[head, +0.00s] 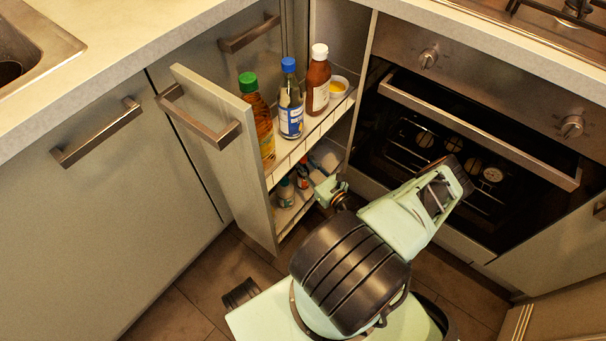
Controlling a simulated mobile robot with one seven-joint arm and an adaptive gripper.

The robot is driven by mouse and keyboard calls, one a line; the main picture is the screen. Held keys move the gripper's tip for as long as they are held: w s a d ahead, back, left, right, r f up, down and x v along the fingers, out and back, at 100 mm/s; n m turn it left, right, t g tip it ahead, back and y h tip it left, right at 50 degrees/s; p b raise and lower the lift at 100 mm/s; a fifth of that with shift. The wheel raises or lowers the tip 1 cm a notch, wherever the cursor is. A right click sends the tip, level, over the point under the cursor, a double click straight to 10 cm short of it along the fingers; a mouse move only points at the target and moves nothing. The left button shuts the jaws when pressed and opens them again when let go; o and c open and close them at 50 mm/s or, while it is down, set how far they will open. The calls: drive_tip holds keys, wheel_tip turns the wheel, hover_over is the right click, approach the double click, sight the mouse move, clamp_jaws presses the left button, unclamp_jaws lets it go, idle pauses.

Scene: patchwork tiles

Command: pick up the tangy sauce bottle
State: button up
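Three bottles stand upright on the upper shelf of a pulled-out narrow drawer. One is a red-brown sauce bottle (318,82) with a white cap and a pale label, at the back. One has a blue cap and a blue-and-white label (291,110), in the middle. One is amber with a green cap (258,118), nearest the drawer front. I cannot read the labels; the red-brown one looks most like a sauce. What seems to be my gripper (330,188) is beside the lower shelf, below and apart from the bottles. Its fingers are too small and partly hidden to judge.
A small white bowl (338,87) with yellow contents sits beside the red-brown bottle. Small jars (286,191) stand on the lower shelf. The drawer front (222,150) stands to the left. An oven (460,140) is to the right, the counter (110,62) at upper left.

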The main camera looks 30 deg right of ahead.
clamp_jaws()
drive_tip(key=shift+r, duration=0.1)
